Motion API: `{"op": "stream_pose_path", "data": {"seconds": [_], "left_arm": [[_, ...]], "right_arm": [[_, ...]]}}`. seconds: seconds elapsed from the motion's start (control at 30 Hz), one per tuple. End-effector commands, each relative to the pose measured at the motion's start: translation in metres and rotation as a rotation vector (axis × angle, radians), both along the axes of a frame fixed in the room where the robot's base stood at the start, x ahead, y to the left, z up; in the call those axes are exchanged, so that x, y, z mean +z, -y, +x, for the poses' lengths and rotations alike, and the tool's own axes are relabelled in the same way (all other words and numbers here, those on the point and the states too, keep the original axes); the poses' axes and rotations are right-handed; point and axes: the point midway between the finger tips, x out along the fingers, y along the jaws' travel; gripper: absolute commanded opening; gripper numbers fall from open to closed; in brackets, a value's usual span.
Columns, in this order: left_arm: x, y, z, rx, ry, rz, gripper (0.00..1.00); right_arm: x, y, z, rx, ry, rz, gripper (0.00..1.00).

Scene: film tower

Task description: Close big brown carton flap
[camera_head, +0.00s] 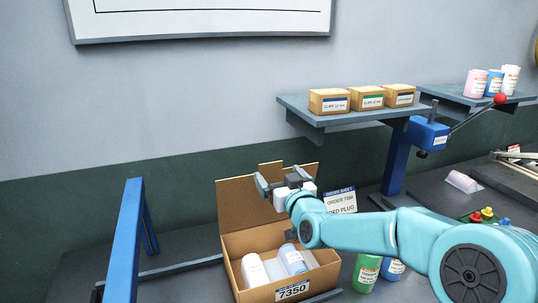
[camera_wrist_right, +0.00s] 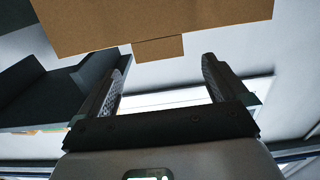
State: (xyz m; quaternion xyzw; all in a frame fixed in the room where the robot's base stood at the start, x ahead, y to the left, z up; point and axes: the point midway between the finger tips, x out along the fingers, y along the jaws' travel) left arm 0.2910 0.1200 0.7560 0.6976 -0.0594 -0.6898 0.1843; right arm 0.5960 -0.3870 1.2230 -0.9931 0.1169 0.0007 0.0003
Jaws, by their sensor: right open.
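The big brown carton (camera_head: 257,294) stands open on the bench in the head view, with a label reading 7350 on its front. Its flap (camera_head: 234,205) stands up at the back, with a small tab at its top edge. My right gripper (camera_head: 278,178) is at the upper part of the flap, in front of its right half in the picture. In the right wrist view the flap (camera_wrist_right: 150,22) fills the top, and its tab (camera_wrist_right: 158,49) shows between the open, empty fingers (camera_wrist_right: 163,68). I cannot tell whether they touch it. My left gripper is out of view.
White and blue bottles (camera_head: 292,259) lie inside the carton. A green-labelled bottle (camera_head: 366,272) stands right of it, near my right arm. A blue post (camera_head: 127,240) rises at the left. A shelf with small boxes (camera_head: 328,101) hangs above right. An order sheet (camera_head: 341,200) stands behind my arm.

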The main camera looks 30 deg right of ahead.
Motion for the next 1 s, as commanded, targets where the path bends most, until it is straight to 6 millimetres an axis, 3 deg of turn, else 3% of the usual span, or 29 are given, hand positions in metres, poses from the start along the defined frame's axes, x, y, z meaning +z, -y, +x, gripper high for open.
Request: {"op": "stream_pose_path", "data": {"seconds": [0.2, 0.4, 0.8, 0.87, 1.0], "left_arm": [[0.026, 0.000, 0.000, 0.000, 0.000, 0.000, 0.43], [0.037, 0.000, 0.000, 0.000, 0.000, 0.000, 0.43], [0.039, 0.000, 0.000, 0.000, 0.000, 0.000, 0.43], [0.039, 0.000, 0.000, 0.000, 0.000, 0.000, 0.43], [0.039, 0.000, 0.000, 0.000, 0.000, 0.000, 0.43]], "right_arm": [[0.004, 0.013, 0.047, -0.001, 0.000, 0.000, 1.00], [0.003, 0.021, 0.074, -0.001, 0.000, -0.001, 1.00], [0.000, 0.023, 0.084, -0.001, 0.000, 0.000, 1.00], [0.000, 0.023, 0.083, -0.001, 0.001, 0.000, 0.84], [0.000, 0.023, 0.083, -0.001, 0.000, 0.000, 0.38]]}}
